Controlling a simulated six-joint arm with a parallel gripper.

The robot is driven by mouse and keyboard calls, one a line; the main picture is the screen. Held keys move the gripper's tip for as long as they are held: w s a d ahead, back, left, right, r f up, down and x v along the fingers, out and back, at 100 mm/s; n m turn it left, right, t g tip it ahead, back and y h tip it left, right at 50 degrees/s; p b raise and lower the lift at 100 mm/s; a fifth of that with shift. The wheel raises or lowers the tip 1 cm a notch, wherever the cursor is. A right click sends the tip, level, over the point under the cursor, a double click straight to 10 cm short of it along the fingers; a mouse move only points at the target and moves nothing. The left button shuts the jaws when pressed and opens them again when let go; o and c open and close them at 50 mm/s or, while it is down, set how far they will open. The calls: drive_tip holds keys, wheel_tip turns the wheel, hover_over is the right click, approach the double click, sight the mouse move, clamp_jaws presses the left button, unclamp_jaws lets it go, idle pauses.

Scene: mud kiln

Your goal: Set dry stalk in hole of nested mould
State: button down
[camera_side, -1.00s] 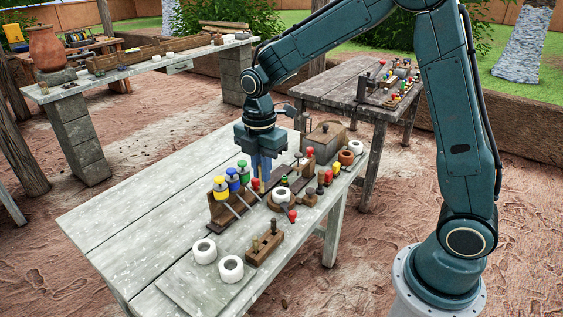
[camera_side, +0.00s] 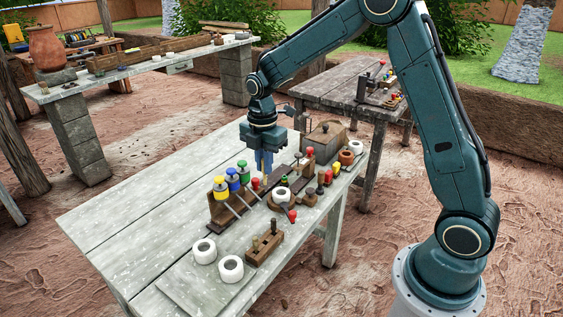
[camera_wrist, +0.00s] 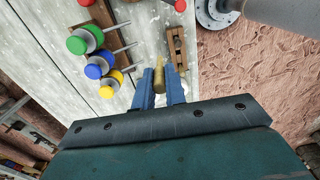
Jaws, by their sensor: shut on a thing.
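My gripper (camera_side: 264,172) is shut on the dry stalk, a tan, rounded rod (camera_wrist: 159,72) held between the two blue fingers in the wrist view (camera_wrist: 159,88). In the side view the gripper is above the table, beyond the rack of coloured caps, and I cannot make out the stalk there. I cannot tell for sure which piece is the nested mould. A white ring with a dark hole (camera_side: 283,195) sits among small wooden pieces to the right of the rack.
A wooden rack with yellow, blue and green caps (camera_side: 219,188) has thin rods sticking out. A lidded box (camera_side: 323,140) stands behind. The table's left part (camera_side: 140,215) is clear.

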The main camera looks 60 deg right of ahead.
drive_tip(key=w+d+f, duration=0.2)
drive_tip(key=d+f, duration=0.1)
drive_tip(key=d, duration=0.3)
drive_tip(key=w+d+f, duration=0.1)
drive_tip(key=d+f, duration=0.3)
drive_tip(key=d, duration=0.2)
drive_tip(key=shift+w+d, duration=0.35)
drive_tip(key=shift+d, duration=0.05)
drive_tip(key=shift+f, duration=0.1)
drive_tip(key=shift+f, duration=2.25)
drive_tip(key=shift+f, duration=2.25)
idle(1.8)
